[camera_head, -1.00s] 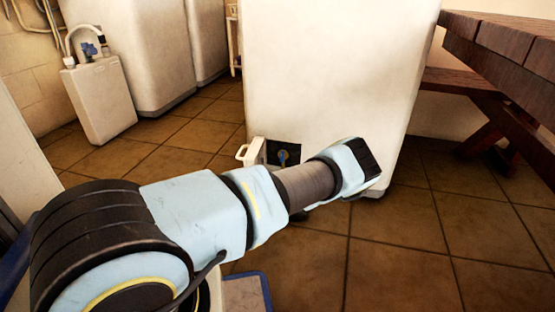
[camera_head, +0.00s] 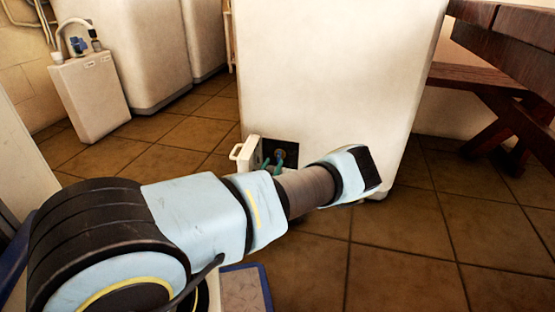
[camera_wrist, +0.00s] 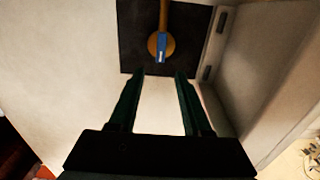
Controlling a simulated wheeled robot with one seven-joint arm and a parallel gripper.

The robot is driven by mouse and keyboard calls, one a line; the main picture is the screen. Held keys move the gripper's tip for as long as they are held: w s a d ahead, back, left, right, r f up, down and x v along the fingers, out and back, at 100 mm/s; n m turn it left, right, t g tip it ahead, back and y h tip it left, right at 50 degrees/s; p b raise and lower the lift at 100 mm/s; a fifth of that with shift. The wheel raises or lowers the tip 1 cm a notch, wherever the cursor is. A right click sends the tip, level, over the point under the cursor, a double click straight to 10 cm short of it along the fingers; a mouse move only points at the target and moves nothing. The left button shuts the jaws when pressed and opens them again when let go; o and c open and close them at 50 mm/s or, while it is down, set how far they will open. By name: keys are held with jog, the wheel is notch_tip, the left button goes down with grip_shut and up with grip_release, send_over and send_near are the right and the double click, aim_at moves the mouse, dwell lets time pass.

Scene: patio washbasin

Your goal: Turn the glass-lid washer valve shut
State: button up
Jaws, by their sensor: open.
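The valve has a blue lever handle (camera_wrist: 161,48) on a round brass body with a brass pipe, set in a dark recess (camera_wrist: 135,40) in the wrist view. The handle points down in that picture. My gripper (camera_wrist: 160,74) is open, with its two dark green fingers one on each side of the handle's line and their tips just below it. Nothing is between the fingers. In the head view, the recess (camera_head: 290,151) is low on the white washer (camera_head: 335,80), and greenish finger parts show in front of it. My arm hides the rest of the gripper.
A small white flap (camera_head: 246,153) stands open left of the recess. A white canister (camera_head: 92,98) with a hose stands at far left, near other white machines (camera_head: 125,50). A wooden table (camera_head: 510,45) and bench are at right. Tiled floor is open at front right.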

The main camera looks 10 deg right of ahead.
aim_at(278, 154)
jog(key=b+x, duration=0.1)
jog(key=x, duration=0.3)
jog(key=shift+w+d+f+b, duration=0.15)
jog(key=shift+w+b, duration=0.05)
jog(key=shift+b, duration=0.15)
jog(key=shift+x, duration=0.85)
grip_shut()
